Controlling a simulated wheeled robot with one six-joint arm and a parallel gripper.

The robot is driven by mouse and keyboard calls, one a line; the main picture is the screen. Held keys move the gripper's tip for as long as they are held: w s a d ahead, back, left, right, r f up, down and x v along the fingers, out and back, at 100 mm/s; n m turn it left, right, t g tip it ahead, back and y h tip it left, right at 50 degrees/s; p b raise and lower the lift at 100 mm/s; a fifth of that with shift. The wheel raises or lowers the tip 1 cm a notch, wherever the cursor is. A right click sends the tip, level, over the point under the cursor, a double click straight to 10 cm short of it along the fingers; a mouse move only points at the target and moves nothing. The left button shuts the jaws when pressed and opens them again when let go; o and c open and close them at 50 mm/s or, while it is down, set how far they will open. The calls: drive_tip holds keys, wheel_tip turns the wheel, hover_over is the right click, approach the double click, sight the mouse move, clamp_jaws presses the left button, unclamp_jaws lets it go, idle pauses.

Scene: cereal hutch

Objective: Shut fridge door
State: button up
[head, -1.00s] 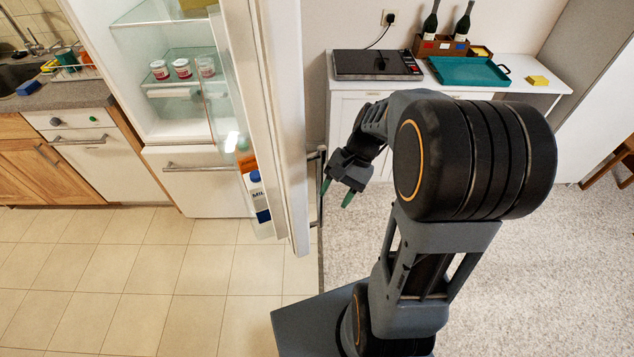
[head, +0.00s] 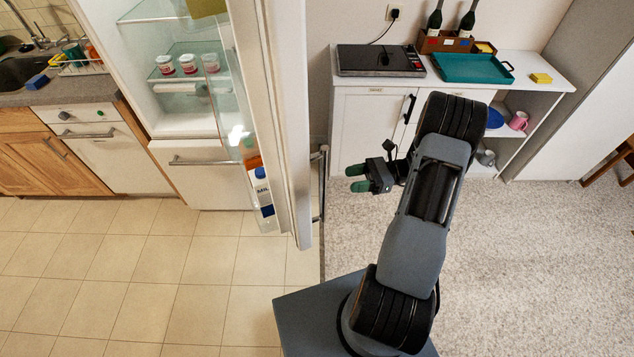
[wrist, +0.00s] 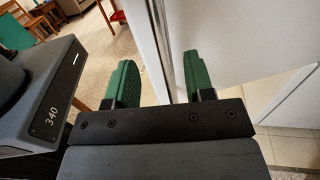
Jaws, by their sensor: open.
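The fridge door (head: 286,130) stands wide open in the head view, seen nearly edge-on. Its long vertical handle (head: 322,185) is on the right side of the door. The fridge interior (head: 160,60) shows at the left with glass shelves. My gripper (head: 356,178) is to the right of the handle, open and empty, with green fingertips pointing left toward the door and apart from it. In the wrist view the two green fingers (wrist: 158,82) are spread, and the pale door panel (wrist: 240,40) is in front of and to the right of them.
Jars (head: 188,64) stand on a fridge shelf, and a milk carton (head: 262,192) sits in the door's inner rack. A white cabinet (head: 365,125) with a hot plate (head: 380,60) and a teal tray (head: 472,68) stands behind my arm. The tiled floor (head: 130,270) left of the door is clear.

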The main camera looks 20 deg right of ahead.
drive_tip(key=w+a+p, duration=0.1)
drive_tip(key=a+p, duration=0.1)
drive_tip(key=a, duration=0.9)
drive_tip(key=shift+w, duration=0.15)
clamp_jaws()
